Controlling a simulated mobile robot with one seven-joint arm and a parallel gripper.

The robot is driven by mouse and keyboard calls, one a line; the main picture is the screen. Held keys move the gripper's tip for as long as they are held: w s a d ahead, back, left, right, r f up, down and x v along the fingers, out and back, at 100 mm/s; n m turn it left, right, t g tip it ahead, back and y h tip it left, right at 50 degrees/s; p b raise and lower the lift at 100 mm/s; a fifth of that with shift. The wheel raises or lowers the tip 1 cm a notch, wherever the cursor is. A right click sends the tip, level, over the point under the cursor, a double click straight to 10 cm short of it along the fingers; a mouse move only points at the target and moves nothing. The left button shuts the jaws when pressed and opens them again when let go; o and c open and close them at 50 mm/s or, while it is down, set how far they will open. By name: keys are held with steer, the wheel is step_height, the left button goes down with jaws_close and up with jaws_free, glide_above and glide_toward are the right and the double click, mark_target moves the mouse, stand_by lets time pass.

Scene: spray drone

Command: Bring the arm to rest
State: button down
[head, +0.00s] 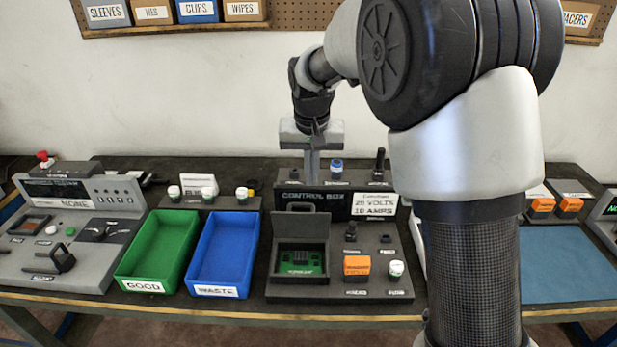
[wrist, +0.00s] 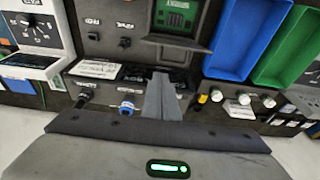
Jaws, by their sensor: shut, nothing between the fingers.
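My gripper (head: 312,165) is shut and empty in the head view. It points down over the back of the bench, above the rear of the black control box (head: 298,201). Its closed fingers also show in the wrist view (wrist: 160,98), in front of the control box panel. My arm comes in from the right and hides part of the bench behind it.
A green GOOD tray (head: 128,270) and a blue WASTE tray (head: 202,273) stand left of the control box, both empty. A blue-capped knob (head: 336,165) and a black lever (head: 379,163) rise close by the gripper. A blue mat (head: 565,268) lies clear at right.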

steer(key=s+d+r, duration=0.5)
steer(key=s+r, duration=0.2)
steer(key=r, duration=0.1)
steer(key=s+d+r+t+p, duration=0.1)
steer(key=s+d+r, duration=0.1)
steer(key=s, duration=0.9)
steer(key=s+d+r+t+p, duration=0.1)
steer(key=s+d, duration=0.4)
steer(key=s, duration=0.6)
steer(key=shift+s+d+r+t, duration=0.15)
steer(key=shift+s+r+t, duration=0.25)
steer(key=shift+t, duration=0.2)
